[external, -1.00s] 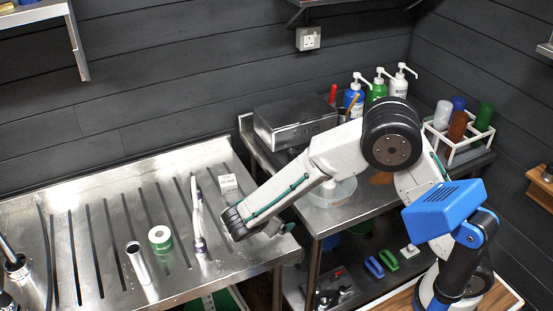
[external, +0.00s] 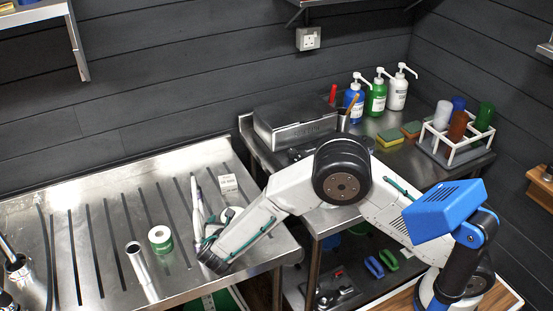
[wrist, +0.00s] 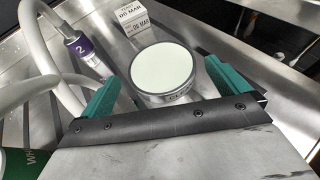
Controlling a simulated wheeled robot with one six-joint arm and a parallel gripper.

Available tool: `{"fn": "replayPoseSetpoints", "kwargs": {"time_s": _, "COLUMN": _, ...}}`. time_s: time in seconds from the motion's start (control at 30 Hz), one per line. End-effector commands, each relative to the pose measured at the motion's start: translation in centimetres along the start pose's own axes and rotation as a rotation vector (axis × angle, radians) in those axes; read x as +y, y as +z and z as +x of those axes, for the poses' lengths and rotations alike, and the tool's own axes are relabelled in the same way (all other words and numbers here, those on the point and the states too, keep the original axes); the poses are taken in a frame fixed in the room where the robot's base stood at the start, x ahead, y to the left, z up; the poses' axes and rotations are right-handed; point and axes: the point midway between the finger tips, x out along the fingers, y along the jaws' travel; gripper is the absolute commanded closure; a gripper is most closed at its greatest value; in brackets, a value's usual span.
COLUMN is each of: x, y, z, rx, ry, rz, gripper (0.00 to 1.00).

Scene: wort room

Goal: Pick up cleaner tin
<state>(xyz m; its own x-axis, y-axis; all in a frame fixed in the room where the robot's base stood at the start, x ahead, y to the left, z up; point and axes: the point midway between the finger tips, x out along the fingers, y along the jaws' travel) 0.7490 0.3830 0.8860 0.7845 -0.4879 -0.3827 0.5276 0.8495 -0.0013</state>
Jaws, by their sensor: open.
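The cleaner tin, a round grey tin with a pale lid (wrist: 163,70), stands on the steel drainer in the wrist view. My gripper (wrist: 162,88) is open, with one teal finger on the left side of the tin and one on the right. Small gaps seem to show between the fingers and the tin. The tin's lower front is hidden behind the dark gripper edge. In the external view only part of the tin (external: 233,213) shows behind my forearm, and my gripper is mostly hidden.
A white hose with a purple collar (wrist: 75,44) lies close left of the tin.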

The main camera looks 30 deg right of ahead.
Motion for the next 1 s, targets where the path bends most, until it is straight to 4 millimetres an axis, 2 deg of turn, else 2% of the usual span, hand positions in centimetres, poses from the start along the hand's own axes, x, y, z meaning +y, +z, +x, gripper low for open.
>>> {"fn": "replayPoseSetpoints", "kwargs": {"time_s": 0.07, "x": 0.0, "y": -1.5, "z": 0.6, "rx": 0.0, "ry": -0.001, "rz": -0.003, "gripper": 0.0}}
{"fn": "replayPoseSetpoints", "kwargs": {"time_s": 0.2, "x": 0.0, "y": -1.0, "z": 3.0, "rx": 0.0, "ry": -0.003, "rz": 0.002, "gripper": 0.0}}
{"fn": "replayPoseSetpoints", "kwargs": {"time_s": 0.47, "x": 0.0, "y": -1.0, "z": 3.4, "rx": 0.0, "ry": 0.001, "rz": 0.001, "gripper": 0.0}}
{"fn": "replayPoseSetpoints", "kwargs": {"time_s": 0.63, "x": 0.0, "y": -1.0, "z": 3.4, "rx": 0.0, "ry": 0.0, "rz": 0.001, "gripper": 0.44}}
{"fn": "replayPoseSetpoints", "kwargs": {"time_s": 0.67, "x": 0.0, "y": -1.0, "z": 3.4, "rx": 0.0, "ry": 0.0, "rz": 0.001, "gripper": 0.47}}
{"fn": "replayPoseSetpoints", "kwargs": {"time_s": 1.0, "x": 0.0, "y": -0.7, "z": 3.3, "rx": -0.001, "ry": 0.0, "rz": 0.003, "gripper": 0.47}}
